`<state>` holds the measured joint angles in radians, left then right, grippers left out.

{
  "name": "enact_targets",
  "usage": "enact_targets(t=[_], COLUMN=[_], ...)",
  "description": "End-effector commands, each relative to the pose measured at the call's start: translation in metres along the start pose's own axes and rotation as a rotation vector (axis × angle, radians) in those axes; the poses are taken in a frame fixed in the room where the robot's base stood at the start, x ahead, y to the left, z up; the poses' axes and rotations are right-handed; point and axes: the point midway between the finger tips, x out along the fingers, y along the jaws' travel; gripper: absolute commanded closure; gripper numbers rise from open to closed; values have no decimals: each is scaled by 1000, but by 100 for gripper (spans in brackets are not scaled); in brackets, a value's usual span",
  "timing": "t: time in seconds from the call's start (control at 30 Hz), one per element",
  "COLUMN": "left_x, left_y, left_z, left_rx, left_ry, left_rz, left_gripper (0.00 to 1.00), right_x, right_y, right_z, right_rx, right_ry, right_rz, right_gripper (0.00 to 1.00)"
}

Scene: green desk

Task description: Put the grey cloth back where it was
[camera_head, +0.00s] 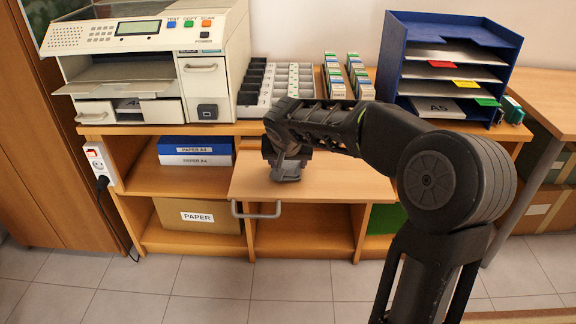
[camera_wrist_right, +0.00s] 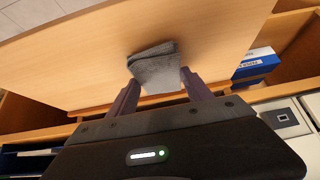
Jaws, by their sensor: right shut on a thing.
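The grey cloth (camera_wrist_right: 155,66) is a small folded piece. In the right wrist view it sits between the fingers of my right gripper (camera_wrist_right: 158,88), which is shut on it, over a pulled-out wooden board (camera_wrist_right: 80,65). In the head view the right gripper (camera_head: 287,172) points down over this board (camera_head: 335,188), and a grey bit of the cloth (camera_head: 286,177) shows at its fingertips. Whether the cloth touches the board I cannot tell. My left gripper is not in view.
A white printer (camera_head: 150,60) stands at the back left, with compartment trays (camera_head: 275,85) beside it. A blue paper rack (camera_head: 392,60) stands at the back right. Below are paper packs (camera_head: 195,150) and a paper box (camera_head: 200,215). A handle (camera_head: 256,214) sticks out at the board's front.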

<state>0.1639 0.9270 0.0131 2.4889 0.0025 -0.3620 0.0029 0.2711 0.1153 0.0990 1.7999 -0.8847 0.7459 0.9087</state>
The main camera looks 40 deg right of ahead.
Motion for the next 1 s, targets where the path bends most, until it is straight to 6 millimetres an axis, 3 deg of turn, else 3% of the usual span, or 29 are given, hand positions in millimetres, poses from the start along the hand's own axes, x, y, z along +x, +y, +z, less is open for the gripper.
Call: enact_targets(t=[0.43,0.47,0.7,1.0], left_x=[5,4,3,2], left_y=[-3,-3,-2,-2], left_z=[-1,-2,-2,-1], left_rx=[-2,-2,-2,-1], left_ry=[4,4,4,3], left_rz=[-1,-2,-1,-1], left_gripper=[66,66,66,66], right_x=[6,4,4,3], right_y=[0,0,0,0], right_z=[4,3,3,2], right_rx=[0,0,0,0], right_ry=[0,0,0,0], right_rz=[0,0,0,0], right_gripper=[77,40,20,20])
